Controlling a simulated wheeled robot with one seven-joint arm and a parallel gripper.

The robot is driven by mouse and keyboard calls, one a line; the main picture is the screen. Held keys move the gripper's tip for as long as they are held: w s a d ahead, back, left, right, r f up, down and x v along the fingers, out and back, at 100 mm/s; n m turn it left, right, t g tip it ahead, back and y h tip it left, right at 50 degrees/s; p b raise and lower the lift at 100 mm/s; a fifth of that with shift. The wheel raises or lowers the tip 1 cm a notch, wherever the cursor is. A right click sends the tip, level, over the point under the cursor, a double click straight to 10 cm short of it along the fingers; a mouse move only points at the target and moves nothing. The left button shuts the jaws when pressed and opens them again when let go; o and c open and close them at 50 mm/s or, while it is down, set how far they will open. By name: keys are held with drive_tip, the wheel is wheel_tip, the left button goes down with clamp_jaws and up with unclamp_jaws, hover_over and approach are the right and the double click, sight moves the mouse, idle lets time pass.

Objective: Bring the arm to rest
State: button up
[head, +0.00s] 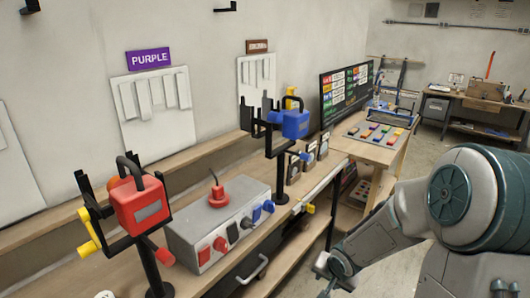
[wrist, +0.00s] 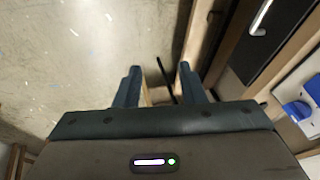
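My arm (head: 385,235) reaches in from the right of the head view, bent beside the front edge of the workbench. Its lower end runs down to the bottom edge of that view, where the fingers cannot be made out. In the wrist view my gripper (wrist: 160,82) shows two dark fingers standing well apart. Nothing is held between them; the floor, a wooden edge and a thin dark bar show behind the gap.
The workbench holds a red padlock-like block (head: 138,207), a blue one (head: 295,124) and a grey box (head: 215,232) with plugs. A drawer handle (head: 252,270) juts from its front; it also shows in the wrist view (wrist: 261,17). Open floor (wrist: 70,60) lies left in the wrist view.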

drive_tip(key=s+a+r+n+g, duration=0.1)
drive_tip(key=s+r+n, duration=0.5)
drive_tip(key=s+r, duration=1.1)
drive_tip(key=shift+s+a+r+h, duration=0.3)
drive_tip(key=shift+s+a, duration=0.3)
drive_tip(key=shift+s, duration=0.3)
